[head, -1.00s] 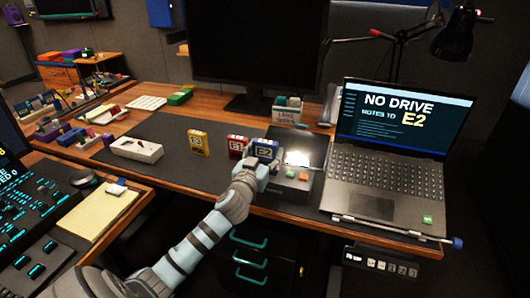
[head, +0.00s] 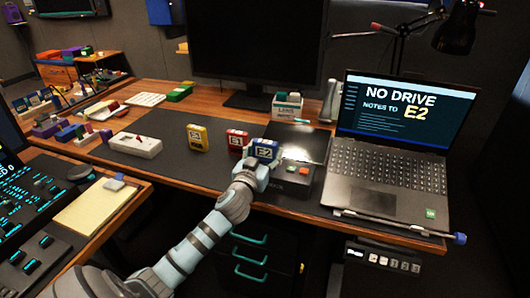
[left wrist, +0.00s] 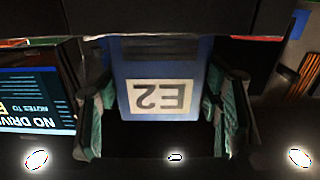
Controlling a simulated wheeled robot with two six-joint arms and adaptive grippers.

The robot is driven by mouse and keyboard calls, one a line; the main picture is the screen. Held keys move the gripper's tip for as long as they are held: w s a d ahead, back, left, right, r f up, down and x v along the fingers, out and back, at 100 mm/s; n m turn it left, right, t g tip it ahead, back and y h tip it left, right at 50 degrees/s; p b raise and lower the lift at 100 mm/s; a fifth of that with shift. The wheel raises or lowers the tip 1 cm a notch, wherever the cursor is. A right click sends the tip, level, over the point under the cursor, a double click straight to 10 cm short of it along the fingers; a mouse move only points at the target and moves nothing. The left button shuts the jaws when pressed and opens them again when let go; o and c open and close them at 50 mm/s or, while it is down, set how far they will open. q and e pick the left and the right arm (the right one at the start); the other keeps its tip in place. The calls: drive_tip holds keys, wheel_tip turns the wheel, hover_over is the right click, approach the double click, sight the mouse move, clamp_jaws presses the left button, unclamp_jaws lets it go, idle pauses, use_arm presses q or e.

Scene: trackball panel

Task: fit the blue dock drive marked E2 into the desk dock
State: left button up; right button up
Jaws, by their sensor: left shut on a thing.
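The blue drive marked E2 (head: 265,149) is upright in my left gripper (head: 252,173), over the left part of the dark desk dock (head: 293,189). In the left wrist view the blue drive (left wrist: 160,68) shows its E2 label upside down. My left gripper's fingers (left wrist: 165,112) press on its two sides there. The dock has a green and an orange button on top. I cannot tell whether the drive's lower end touches the dock, because my gripper hides it. My right gripper is out of view.
A red drive marked E1 (head: 237,139) stands close left of the blue one, and a yellow drive (head: 198,138) farther left. The open laptop (head: 384,183) on the right reads "NO DRIVE" and "NOTES TO E2". A box (head: 287,107) stands behind. The dark mat (head: 170,165) is partly clear.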

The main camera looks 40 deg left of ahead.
use_arm(q)
drive_tip(key=shift+f, duration=0.25)
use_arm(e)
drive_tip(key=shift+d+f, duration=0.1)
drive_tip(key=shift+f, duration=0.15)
use_arm(q)
drive_tip(key=shift+f+b, duration=0.45)
drive_tip(key=shift+b, duration=0.1)
drive_tip(key=shift+f, duration=0.2)
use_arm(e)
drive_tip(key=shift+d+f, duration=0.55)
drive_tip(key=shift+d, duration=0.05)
use_arm(q)
drive_tip(key=shift+f+b, duration=0.3)
drive_tip(key=shift+b, duration=0.15)
drive_tip(key=o, duration=1.4)
drive_tip(key=shift+s, duration=0.25)
drive_tip(key=v, duration=1.1)
drive_tip(key=shift+s+d, duration=0.2)
drive_tip(key=shift+s, duration=0.05)
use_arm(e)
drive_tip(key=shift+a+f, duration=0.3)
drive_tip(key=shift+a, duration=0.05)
